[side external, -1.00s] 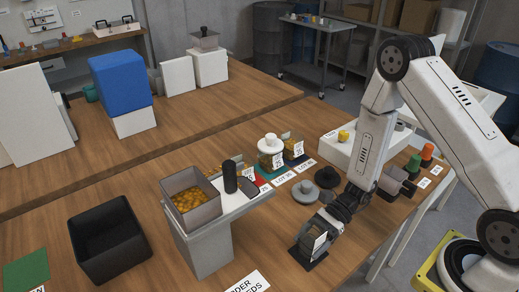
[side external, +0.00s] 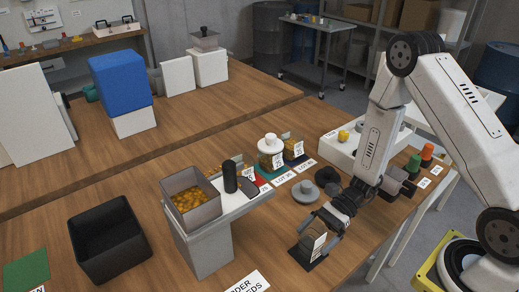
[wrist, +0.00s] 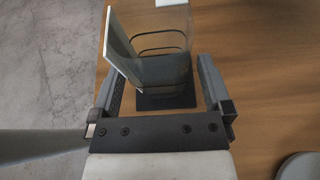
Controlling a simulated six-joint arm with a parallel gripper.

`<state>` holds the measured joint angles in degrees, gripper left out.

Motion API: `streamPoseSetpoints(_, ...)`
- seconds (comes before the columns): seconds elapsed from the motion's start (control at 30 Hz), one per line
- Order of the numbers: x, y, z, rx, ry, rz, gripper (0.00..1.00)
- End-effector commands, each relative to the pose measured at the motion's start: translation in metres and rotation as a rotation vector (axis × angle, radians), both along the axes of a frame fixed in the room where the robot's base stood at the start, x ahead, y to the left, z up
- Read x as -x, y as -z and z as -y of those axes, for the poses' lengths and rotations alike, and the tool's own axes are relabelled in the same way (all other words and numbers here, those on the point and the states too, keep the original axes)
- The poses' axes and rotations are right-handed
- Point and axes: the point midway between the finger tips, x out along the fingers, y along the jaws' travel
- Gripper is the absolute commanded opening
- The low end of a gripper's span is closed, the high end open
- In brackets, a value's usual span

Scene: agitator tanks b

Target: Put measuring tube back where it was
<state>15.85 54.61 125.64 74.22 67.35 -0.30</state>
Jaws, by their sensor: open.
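A clear, flat-sided container (side external: 313,242) with a pale label stands on a small dark mat (side external: 302,257) near the table's front edge. It also shows in the wrist view as a see-through vessel (wrist: 160,50). My gripper (side external: 321,226) is open at this container, with one finger on either side in the wrist view (wrist: 157,70); contact cannot be told. A dark upright cylinder (side external: 230,177) stands on a raised platform (side external: 205,235). I cannot tell for certain which thing is the measuring tube.
On the platform, a grey hopper (side external: 190,198) holds orange pieces. Labelled jars (side external: 270,155) stand behind. Round grey discs (side external: 306,192) lie near my arm. A black bin (side external: 106,240) stands at left. Wood between bin and platform is clear.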

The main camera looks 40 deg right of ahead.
Motion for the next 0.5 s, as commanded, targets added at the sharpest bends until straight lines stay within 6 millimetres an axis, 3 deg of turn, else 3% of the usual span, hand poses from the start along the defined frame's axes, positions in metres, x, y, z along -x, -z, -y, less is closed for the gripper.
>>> streamPoseSetpoints(0.5,0.000,-0.028,0.067,0.003,0.003,0.001,1.00)
